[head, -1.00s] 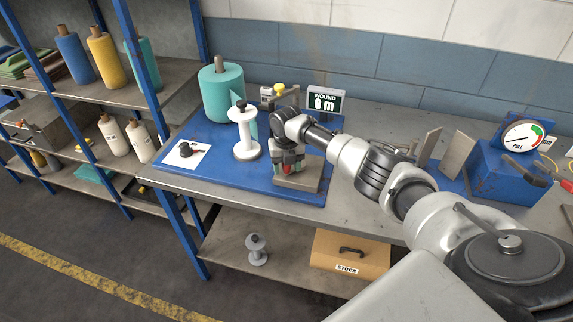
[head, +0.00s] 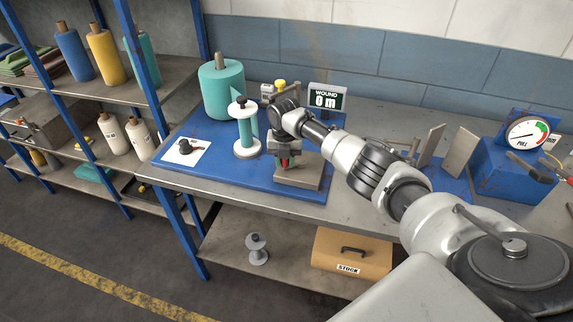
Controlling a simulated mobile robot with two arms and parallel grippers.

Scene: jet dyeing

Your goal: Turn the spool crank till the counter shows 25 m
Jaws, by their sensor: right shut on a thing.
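The counter (head: 326,99) stands at the back of the blue board and reads "WOUND 0 m". The white spool (head: 247,150) stands upright on the board, with teal cloth around its core. My right gripper (head: 285,163) points down beside the spool, over a grey block (head: 299,178). It is shut on a small reddish part, which appears to be the spool crank's handle. The rest of the crank is hidden by my gripper and wrist. My left gripper is not in view.
A teal cloth roll (head: 221,90) stands behind the spool. A white card with a dark knob (head: 183,150) lies at the board's left. A pull gauge (head: 527,133) stands at right. A stock box (head: 350,262) sits on the lower shelf.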

